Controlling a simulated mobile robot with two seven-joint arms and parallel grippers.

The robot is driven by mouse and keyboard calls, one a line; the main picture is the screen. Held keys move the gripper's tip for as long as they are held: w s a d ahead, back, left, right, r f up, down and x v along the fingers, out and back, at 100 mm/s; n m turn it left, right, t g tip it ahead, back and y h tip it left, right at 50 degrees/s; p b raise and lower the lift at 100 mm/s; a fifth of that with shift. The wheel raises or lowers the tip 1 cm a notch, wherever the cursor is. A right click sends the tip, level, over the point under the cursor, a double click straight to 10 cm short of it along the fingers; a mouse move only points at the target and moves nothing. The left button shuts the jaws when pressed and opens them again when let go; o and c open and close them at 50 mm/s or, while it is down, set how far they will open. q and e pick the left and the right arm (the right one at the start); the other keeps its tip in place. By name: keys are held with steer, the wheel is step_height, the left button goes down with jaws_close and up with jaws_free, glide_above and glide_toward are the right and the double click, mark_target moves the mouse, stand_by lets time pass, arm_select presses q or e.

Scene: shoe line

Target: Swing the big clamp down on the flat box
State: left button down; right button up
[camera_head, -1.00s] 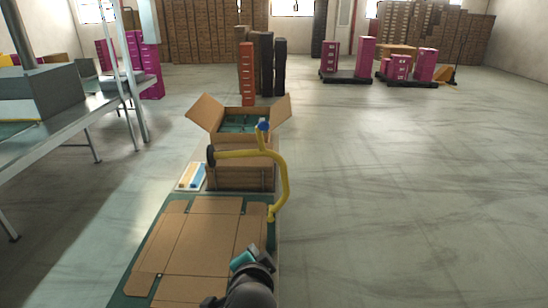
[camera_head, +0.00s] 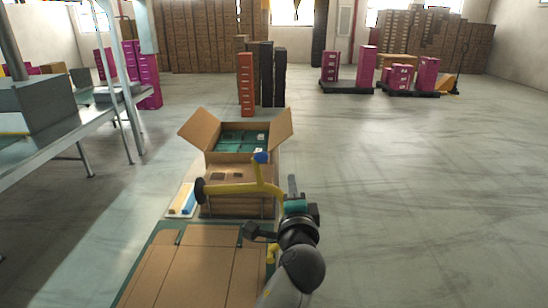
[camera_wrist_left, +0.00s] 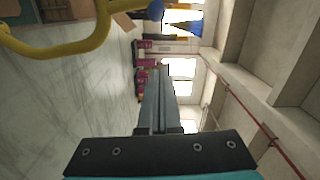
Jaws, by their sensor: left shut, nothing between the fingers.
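The flat brown box (camera_head: 190,260) lies on a green-topped table (camera_head: 168,233) at the bottom of the head view. The big clamp (camera_head: 235,188) is a yellow bent arm with a black round pad (camera_head: 199,190) and a blue knob (camera_head: 262,157). It stands raised at the flat box's far right corner. In the left wrist view the clamp's yellow bar (camera_wrist_left: 70,46) and blue knob (camera_wrist_left: 155,11) show at top left. My left gripper (camera_head: 292,185) is shut and empty, just right of the clamp bar. Its fingers (camera_wrist_left: 158,88) are together, and it partly hides the clamp's upright.
An open carton (camera_head: 190,135) with green contents stands behind the clamp. A white tray (camera_head: 172,212) with blue and yellow items is left of it. A grey workbench (camera_head: 60,125) is at the left.

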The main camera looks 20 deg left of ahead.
arm_select(q)
steer(key=shift+s, duration=0.15)
steer(key=w+a+p, duration=0.2)
steer(key=w+a, duration=0.5)
steer(key=w, duration=0.2)
steer(key=shift+w+f, duration=0.25)
stand_by(0.4)
steer(key=shift+s+a, duration=0.1)
steer(key=shift+a, duration=0.05)
